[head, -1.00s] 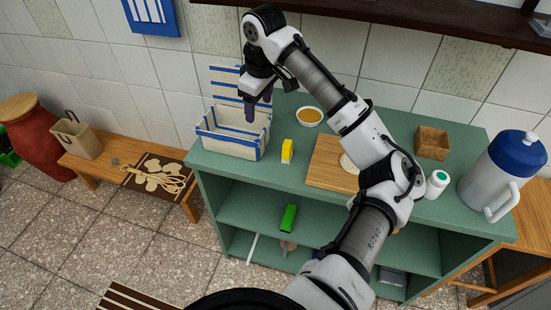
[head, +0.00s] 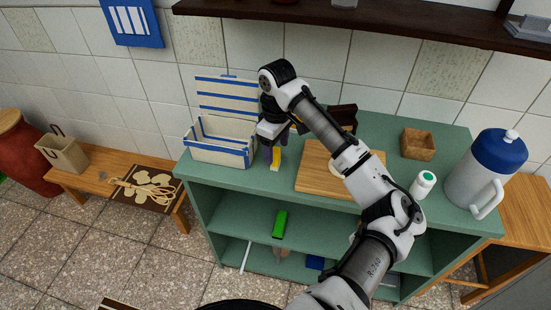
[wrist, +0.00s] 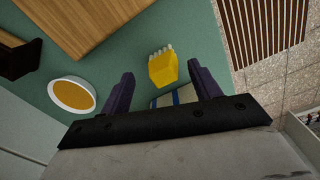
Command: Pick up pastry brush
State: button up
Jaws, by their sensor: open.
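The pastry brush seems to be the yellow item with a pale, bristle-like end (head: 275,160) on the green counter, right of the white box. In the wrist view the yellow item (wrist: 163,70) appears between and beyond the two fingertips. My gripper (head: 272,151) is over its back part and hides some of it in the head view. In the wrist view my gripper (wrist: 160,72) has its dark fingers spread, with a gap on both sides of the item. I cannot tell how far above it the fingertips are.
A white box with blue edges (head: 218,155) stands close on the left. A bowl of orange contents (wrist: 72,95), a wooden board (head: 315,180), a dark brown object (head: 343,118), a small wooden box (head: 417,145), a white bottle (head: 422,184) and a blue-topped jug (head: 485,175) share the counter (head: 395,130).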

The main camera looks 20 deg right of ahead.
aim_at(275, 158)
jog(key=shift+a+f+p, duration=0.15)
jog(key=shift+f+p, duration=0.15)
jog(key=shift+f, duration=0.85)
jog(key=shift+a+f+p, duration=0.1)
jog(key=shift+f+p, duration=0.15)
jog(key=shift+f, duration=0.85)
jog(key=c, duration=1.1)
jog(key=shift+o, duration=0.2)
jog(key=shift+r, duration=0.2)
notch_tip(275, 158, up, 20)
jog(key=b, duration=0.1)
jog(key=shift+b, duration=0.35)
jog(key=shift+f, duration=0.1)
jog(key=shift+o, duration=1.1)
jog(key=shift+c, duration=0.6)
